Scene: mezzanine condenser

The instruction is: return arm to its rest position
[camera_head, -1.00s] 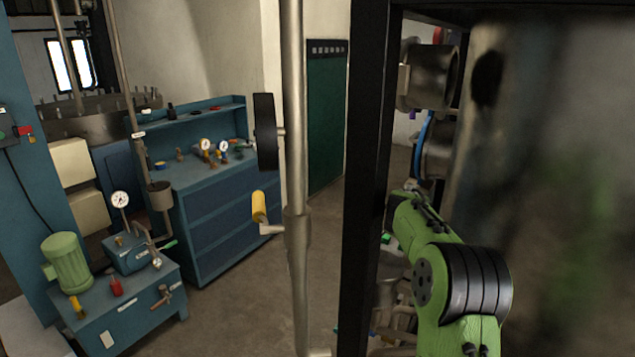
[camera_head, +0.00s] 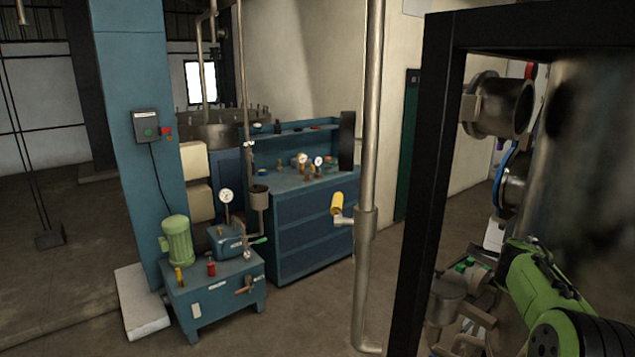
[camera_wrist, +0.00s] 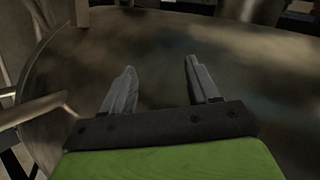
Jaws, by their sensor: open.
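My gripper (camera_wrist: 160,82) shows in the wrist view with its two grey fingers spread apart and nothing between them. A large curved, mottled metal surface (camera_wrist: 160,50) lies beyond the fingers; I cannot tell how far off it is. In the head view my green arm is at the lower right, inside or behind the black frame. The gripper itself cannot be made out there.
A black frame post (camera_head: 425,200) stands left of my arm, with pipe flanges (camera_head: 497,107) behind it. A vertical pipe (camera_head: 370,120) with a yellow handle (camera_head: 337,203) stands further left. A blue pump unit (camera_head: 215,300) and blue workbench (camera_head: 305,225) stand beyond. Floor is open at left.

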